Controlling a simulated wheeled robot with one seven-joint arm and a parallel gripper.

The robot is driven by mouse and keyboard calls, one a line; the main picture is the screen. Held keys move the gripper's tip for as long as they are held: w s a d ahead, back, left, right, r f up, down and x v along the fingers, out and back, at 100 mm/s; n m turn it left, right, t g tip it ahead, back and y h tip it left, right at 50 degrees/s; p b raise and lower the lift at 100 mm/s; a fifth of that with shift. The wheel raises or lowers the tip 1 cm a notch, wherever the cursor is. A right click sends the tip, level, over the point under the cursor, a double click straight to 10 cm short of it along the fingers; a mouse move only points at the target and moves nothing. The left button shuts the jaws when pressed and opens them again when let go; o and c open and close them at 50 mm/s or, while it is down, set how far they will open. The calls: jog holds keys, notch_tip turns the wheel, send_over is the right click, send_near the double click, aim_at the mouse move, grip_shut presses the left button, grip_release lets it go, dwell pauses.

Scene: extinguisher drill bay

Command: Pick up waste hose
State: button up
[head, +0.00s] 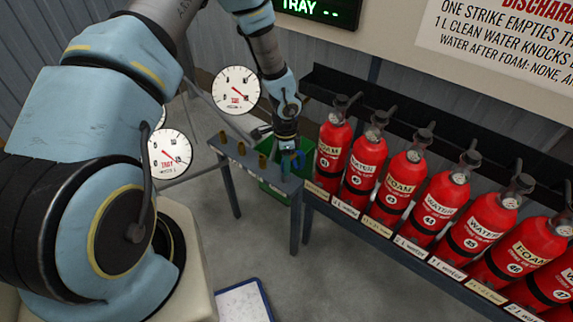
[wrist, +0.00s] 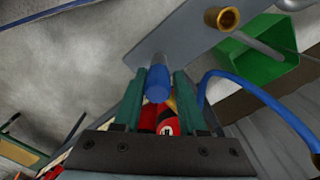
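The waste hose shows in the wrist view as a blue cylindrical end (wrist: 158,84) between my fingers, with a thin blue tube (wrist: 245,88) curving off to the right. In the head view a small blue loop of the hose (head: 299,159) shows beside my gripper (head: 287,146), over the right end of a narrow grey table. In the wrist view my two dark green fingers (wrist: 159,90) sit close against both sides of the blue end and look shut on it. The right finger hides where the tube starts.
Several brass fittings stand along the grey table (head: 233,156); one brass fitting (wrist: 222,18) is near my fingertips. A green bin (head: 270,180) is behind the table. Red extinguishers (head: 363,163) line a shelf at right. Open floor (head: 235,245) lies in front.

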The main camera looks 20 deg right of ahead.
jog(key=shift+s, duration=0.15)
grip_shut()
notch_tip(320, 180, up, 10)
jog(key=shift+b, duration=0.65)
